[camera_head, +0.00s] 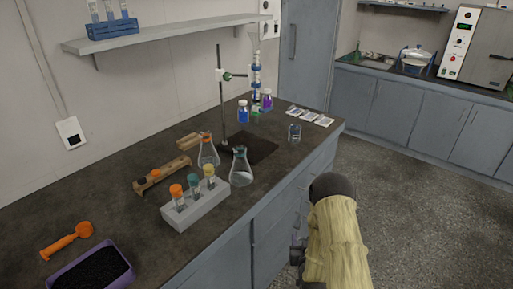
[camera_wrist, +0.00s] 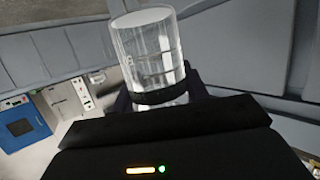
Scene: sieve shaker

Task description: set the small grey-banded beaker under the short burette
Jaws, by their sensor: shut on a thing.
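In the wrist view, my gripper (camera_wrist: 160,98) is shut around the lower part of a clear glass beaker (camera_wrist: 147,48). A dark band (camera_wrist: 160,95) circles the beaker near the fingers, and pale graduation lines show on its wall. In the head view, my gripper (camera_head: 297,250) is low beside the bench front, mostly hidden by my arm; the held beaker cannot be made out there. A clear upright glass column with blue rings (camera_head: 256,75) is clamped to a stand (camera_head: 221,100) at the back of the bench. I cannot tell whether it is the short burette.
A small glass vessel (camera_head: 294,132) stands near the bench's right edge. Blue (camera_head: 243,112) and purple (camera_head: 267,98) flasks are near the stand. Two conical flasks (camera_head: 241,168) (camera_head: 208,152) and a grey tube rack (camera_head: 197,205) stand nearer. Open floor (camera_head: 410,190) lies right.

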